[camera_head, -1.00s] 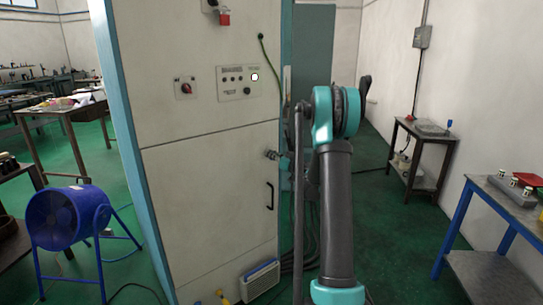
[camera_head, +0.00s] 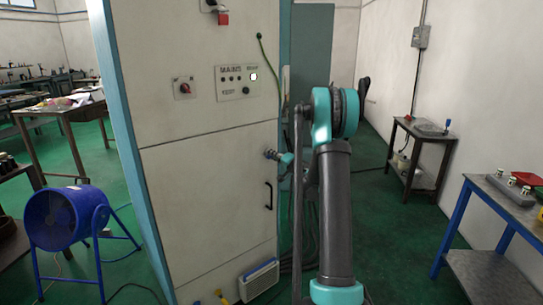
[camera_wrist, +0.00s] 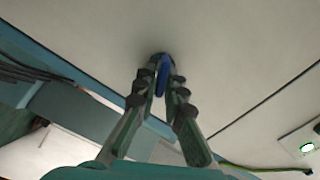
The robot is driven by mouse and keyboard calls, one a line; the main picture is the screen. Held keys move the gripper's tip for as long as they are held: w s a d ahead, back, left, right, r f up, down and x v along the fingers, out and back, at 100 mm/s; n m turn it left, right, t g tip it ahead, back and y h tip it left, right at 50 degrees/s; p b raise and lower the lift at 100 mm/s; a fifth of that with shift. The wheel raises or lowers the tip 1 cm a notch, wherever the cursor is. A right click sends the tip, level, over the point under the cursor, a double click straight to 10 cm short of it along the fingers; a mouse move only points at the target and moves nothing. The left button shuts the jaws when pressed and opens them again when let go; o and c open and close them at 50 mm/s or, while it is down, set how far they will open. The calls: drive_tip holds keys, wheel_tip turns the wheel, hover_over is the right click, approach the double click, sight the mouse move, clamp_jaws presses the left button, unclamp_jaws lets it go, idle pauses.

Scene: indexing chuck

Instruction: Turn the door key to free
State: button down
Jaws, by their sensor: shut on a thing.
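The door key has a blue bow (camera_wrist: 163,73), seen edge-on against the pale cabinet door in the wrist view. My gripper (camera_wrist: 162,66) is shut on the key, with one finger on each side of the bow. The shaft and lock are hidden behind the bow and fingertips. In the head view my gripper (camera_head: 271,155) is at the cabinet door (camera_head: 205,185), near its right edge and above the black handle (camera_head: 269,195). The key is too small there to read its angle.
A control panel (camera_head: 237,82) and a small switch plate (camera_head: 185,89) sit higher on the cabinet. A green cable (camera_head: 265,55) hangs at its right edge. A blue fan (camera_head: 70,215) stands on the floor at left. A blue-legged table (camera_head: 490,215) stands at right.

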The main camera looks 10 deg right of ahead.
drive_tip(key=m, duration=0.5)
drive_tip(key=shift+f+m, duration=0.25)
drive_tip(key=shift+m, duration=0.05)
idle(0.4)
drive_tip(key=c, duration=1.7)
unclamp_jaws()
drive_tip(key=shift+d, duration=0.1)
drive_tip(key=v, duration=1.2)
